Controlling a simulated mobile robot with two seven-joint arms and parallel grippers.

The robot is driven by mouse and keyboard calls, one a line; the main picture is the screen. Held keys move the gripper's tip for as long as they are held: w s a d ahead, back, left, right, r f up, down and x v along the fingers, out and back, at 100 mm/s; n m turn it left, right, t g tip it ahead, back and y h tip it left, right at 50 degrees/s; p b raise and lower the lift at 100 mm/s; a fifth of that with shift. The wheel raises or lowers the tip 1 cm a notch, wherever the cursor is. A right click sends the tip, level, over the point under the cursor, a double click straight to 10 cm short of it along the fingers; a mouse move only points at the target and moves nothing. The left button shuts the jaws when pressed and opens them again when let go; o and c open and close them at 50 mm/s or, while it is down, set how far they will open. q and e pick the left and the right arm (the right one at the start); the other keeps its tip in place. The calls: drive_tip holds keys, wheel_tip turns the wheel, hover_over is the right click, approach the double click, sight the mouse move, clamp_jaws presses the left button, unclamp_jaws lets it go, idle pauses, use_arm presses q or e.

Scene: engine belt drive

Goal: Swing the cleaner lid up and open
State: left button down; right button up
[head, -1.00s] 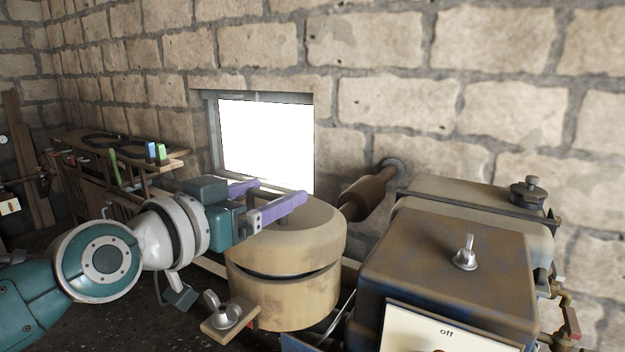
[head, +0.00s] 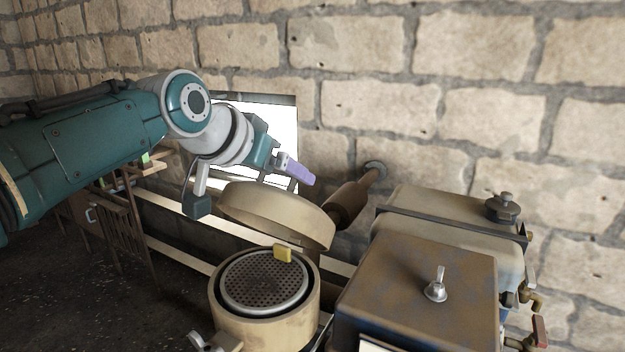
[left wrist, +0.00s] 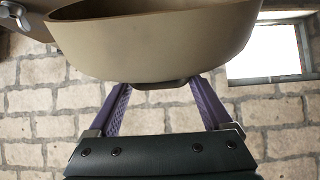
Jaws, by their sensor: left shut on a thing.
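The cleaner lid (head: 275,212) is a round tan cap, raised and tilted above its round tan cleaner body (head: 262,318). The open body shows a perforated metal disc (head: 265,281) inside. My left gripper (head: 303,175) is at the raised lid's upper side. In the left wrist view the lid (left wrist: 155,45) fills the top, and the purple fingers (left wrist: 160,92) close on a dark part at its edge. The gripped part is mostly hidden by the lid in the head view. My right gripper is not in view.
A small yellow block (head: 283,254) sits at the body's back rim. A brown cylinder (head: 348,200) juts from the wall behind the lid. A rusty box (head: 415,290) with a silver wing nut (head: 437,285) stands close on the right. A bright window (head: 270,125) is behind my arm.

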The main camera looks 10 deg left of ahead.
sight(250, 187)
use_arm(q)
drive_tip(key=shift+w+d+r, duration=0.15)
drive_tip(key=shift+w, duration=0.3)
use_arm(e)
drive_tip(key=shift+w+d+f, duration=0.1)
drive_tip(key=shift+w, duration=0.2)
use_arm(q)
unclamp_jaws()
drive_tip(key=shift+s, duration=0.1)
drive_tip(key=shift+s+a+r, duration=0.2)
drive_tip(key=shift+s+r, duration=0.15)
drive_tip(key=shift+s, duration=0.05)
drive_tip(key=shift+b+v, duration=0.9)
drive_tip(key=shift+v, duration=3.45)
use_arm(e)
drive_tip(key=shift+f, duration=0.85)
